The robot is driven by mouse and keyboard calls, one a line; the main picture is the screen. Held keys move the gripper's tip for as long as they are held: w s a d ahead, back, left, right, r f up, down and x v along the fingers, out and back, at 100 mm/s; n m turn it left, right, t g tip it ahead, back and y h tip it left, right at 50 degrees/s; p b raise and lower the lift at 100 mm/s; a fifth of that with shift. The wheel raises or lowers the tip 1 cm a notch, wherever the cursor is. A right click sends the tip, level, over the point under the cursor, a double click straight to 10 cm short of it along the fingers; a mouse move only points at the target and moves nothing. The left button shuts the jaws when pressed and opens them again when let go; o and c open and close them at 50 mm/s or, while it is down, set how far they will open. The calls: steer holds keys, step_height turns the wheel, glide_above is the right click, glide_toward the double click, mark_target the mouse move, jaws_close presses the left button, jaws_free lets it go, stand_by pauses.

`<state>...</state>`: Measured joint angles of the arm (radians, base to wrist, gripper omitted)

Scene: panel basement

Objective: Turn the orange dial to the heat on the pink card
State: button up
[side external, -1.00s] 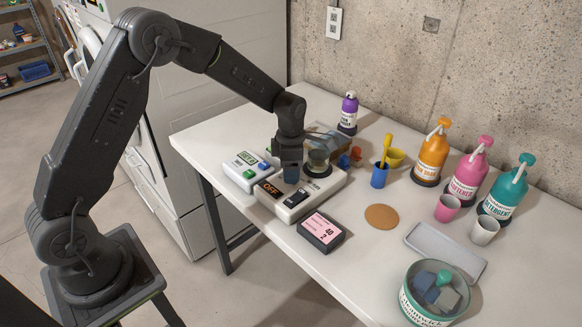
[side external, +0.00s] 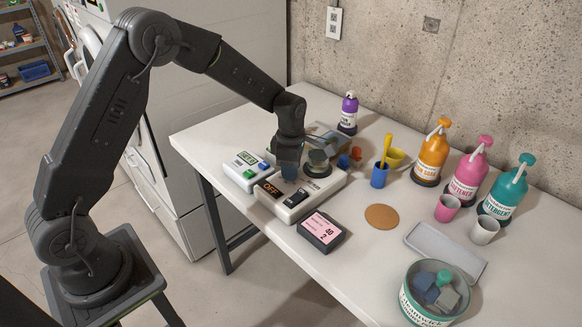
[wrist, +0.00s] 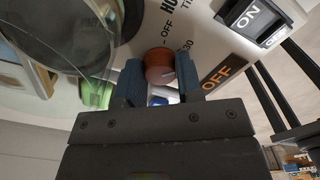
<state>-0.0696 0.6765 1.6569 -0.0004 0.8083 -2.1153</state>
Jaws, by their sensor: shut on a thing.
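The orange dial (wrist: 160,66) shows reddish-brown in the wrist view, low on the white panel's face. My gripper (wrist: 161,80) is shut on it, one blue finger on each side. Marks reading OFF and 30 are printed around the dial; the other marks are hidden or cut off. In the side view my gripper (side external: 289,172) is down on the white panel (side external: 325,190) and hides the dial. The pink card (side external: 321,228) lies on a dark block on the table in front of the panel. It seems to read 40 and 2.
An orange OFF display (wrist: 225,74) and a black ON switch (wrist: 248,22) sit close beside the dial. A round dark-rimmed glass part (side external: 318,160) stands right of my gripper. A small white unit (side external: 246,174) is at left. Bottles, cups and a tray (side external: 445,254) are farther right.

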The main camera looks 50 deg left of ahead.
stand_by(0.3)
steer(key=o, duration=0.9)
step_height(320, 180, up, 14)
steer(key=shift+f, duration=0.1)
